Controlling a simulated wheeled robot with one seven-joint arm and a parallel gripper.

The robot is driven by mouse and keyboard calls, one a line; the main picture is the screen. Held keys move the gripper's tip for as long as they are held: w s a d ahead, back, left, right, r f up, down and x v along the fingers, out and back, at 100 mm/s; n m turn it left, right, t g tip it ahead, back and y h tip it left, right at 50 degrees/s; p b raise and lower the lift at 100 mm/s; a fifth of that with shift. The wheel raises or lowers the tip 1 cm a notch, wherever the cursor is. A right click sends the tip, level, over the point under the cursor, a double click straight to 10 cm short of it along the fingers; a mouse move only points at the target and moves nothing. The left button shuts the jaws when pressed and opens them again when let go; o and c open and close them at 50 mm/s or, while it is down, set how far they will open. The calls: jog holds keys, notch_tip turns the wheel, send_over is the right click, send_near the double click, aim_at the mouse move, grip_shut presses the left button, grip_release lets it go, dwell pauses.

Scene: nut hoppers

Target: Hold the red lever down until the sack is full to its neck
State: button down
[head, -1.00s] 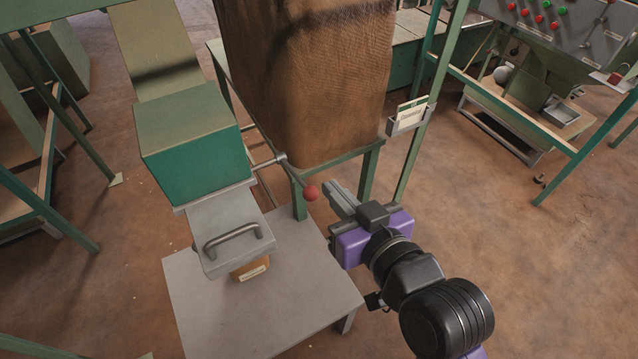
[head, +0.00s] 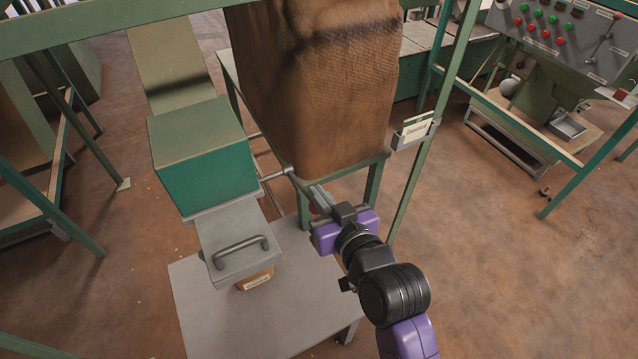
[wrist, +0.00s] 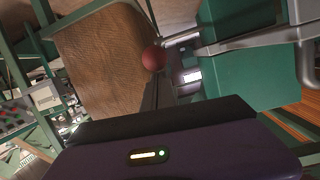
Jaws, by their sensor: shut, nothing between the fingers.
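The red lever has a thin grey rod (head: 283,173) and a round red knob (wrist: 154,58). In the head view my gripper (head: 316,190) mostly hides the knob. In the wrist view the knob is in full sight, just beyond the tips of my shut, empty fingers (wrist: 158,92). I cannot tell whether they touch it. A large brown woven sack (head: 318,95) stands upright behind the lever; it also shows in the wrist view (wrist: 100,60). Its top and neck are out of view, so its fill level is hidden.
A green box (head: 205,170) and a grey handled cover (head: 238,243) stand left of the lever, above a grey low table (head: 215,320). A small labelled brown item (head: 255,280) is under the cover. A green post (head: 428,150) with a card holder (head: 415,133) stands right.

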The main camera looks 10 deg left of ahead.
jog(key=shift+s+f, duration=0.15)
jog(key=shift+f, duration=0.05)
jog(key=shift+f+b, duration=0.15)
jog(key=shift+b, duration=0.15)
